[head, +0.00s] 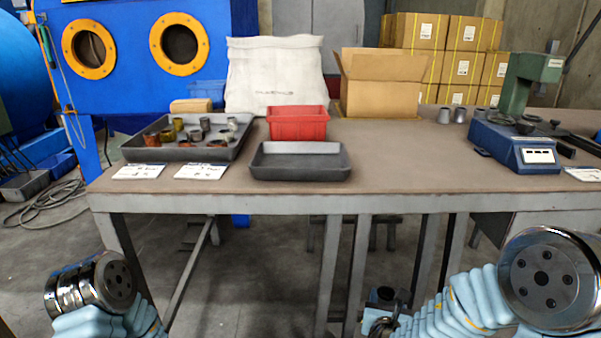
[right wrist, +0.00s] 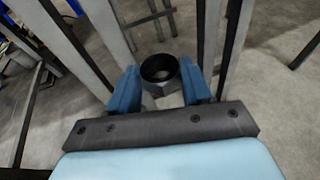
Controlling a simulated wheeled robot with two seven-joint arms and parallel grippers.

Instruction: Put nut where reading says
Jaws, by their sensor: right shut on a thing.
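My right gripper (right wrist: 160,88) is shut on a dark metal nut (right wrist: 160,70), seen in the right wrist view as a hollow ring between the blue fingers. In the head view the nut (head: 383,296) and gripper (head: 384,318) show low, in front of the table. My left gripper is out of view; only part of that arm shows. A blue tester with a green column (head: 520,140) stands at the table's right; I cannot read its white panel. A red bin (head: 298,123) and an empty dark tray (head: 300,172) stand left of the middle. A grey tray (head: 133,153) holds several metal parts.
White labels (head: 138,172) lie along the table's (head: 420,170) front edge; their text is too small to read. An open cardboard box (head: 383,95), a white sack (head: 275,80) and several grey cups (head: 460,115) stand behind. The table's middle right is clear.

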